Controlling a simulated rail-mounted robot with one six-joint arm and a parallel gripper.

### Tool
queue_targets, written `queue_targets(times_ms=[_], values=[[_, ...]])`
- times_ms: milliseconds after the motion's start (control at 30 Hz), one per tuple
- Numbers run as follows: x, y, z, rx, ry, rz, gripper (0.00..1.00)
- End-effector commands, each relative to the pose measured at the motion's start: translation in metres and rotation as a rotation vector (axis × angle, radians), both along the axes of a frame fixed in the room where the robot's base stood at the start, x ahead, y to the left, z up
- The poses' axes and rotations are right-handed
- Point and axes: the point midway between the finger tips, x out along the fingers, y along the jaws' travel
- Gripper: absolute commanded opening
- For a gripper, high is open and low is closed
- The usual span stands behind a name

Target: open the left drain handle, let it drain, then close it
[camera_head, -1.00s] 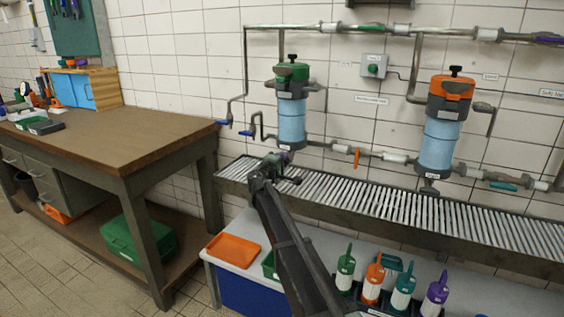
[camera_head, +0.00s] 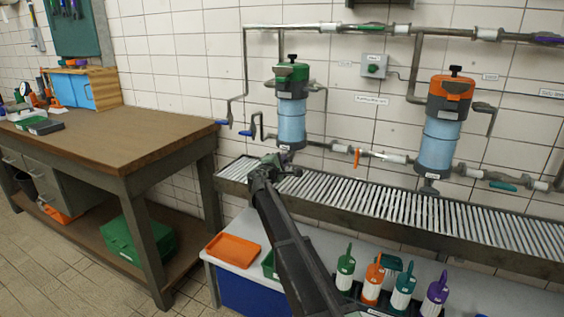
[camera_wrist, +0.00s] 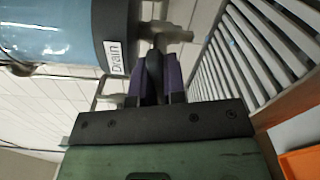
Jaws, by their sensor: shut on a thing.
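The left filter housing (camera_head: 291,122) has a green cap and a light blue body on the tiled wall. Its lower end fills the upper left of the wrist view, with a white "Drain" label (camera_wrist: 115,57). My gripper (camera_wrist: 159,72) is just below that end, above the grating in the head view (camera_head: 276,162). Its purple fingers are shut on the dark drain handle (camera_wrist: 155,68) beside the label. A grey pipe fitting (camera_wrist: 166,33) shows beyond the fingers. Most of the handle is hidden between the fingers, and no flowing liquid can be made out.
A slatted drain grating (camera_head: 385,200) runs below the housings. A second housing with an orange cap (camera_head: 439,125) hangs to the right. An orange tray (camera_head: 233,250) and several bottles stand on the lower shelf. A workbench (camera_head: 110,130) is at left.

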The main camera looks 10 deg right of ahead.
Motion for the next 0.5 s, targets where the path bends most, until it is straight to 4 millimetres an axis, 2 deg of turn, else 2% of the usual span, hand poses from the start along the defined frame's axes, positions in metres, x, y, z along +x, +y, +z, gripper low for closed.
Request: queue_targets(times_ms=[500], values=[[-0.0004,0.0001,-0.0002,-0.397,0.284,0.000,0.00]])
